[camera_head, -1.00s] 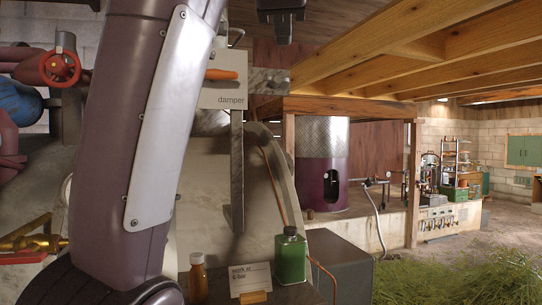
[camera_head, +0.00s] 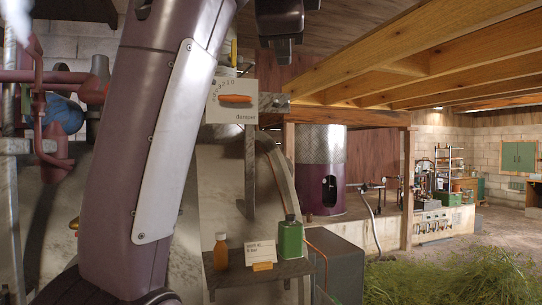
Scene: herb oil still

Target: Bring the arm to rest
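My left arm (camera_head: 165,140), a purple link with a pale plate, stands upright across the left part of the head view. My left gripper (camera_head: 282,38) is a dark shape at the top edge, partly cut off. It hangs above the damper plate, apart from it, and whether its fingers are open or shut cannot be made out. No object shows in it. The white damper plate (camera_head: 222,112) carries an orange handle (camera_head: 236,99) lying about level. My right gripper is not in view.
A small shelf (camera_head: 228,279) holds an amber bottle (camera_head: 221,251), a white card (camera_head: 262,252) and a green bottle (camera_head: 291,239). Red pipes (camera_head: 60,77) run close at the left. Wooden beams (camera_head: 400,50) are overhead at right. Grass (camera_head: 440,280) covers the floor at front right.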

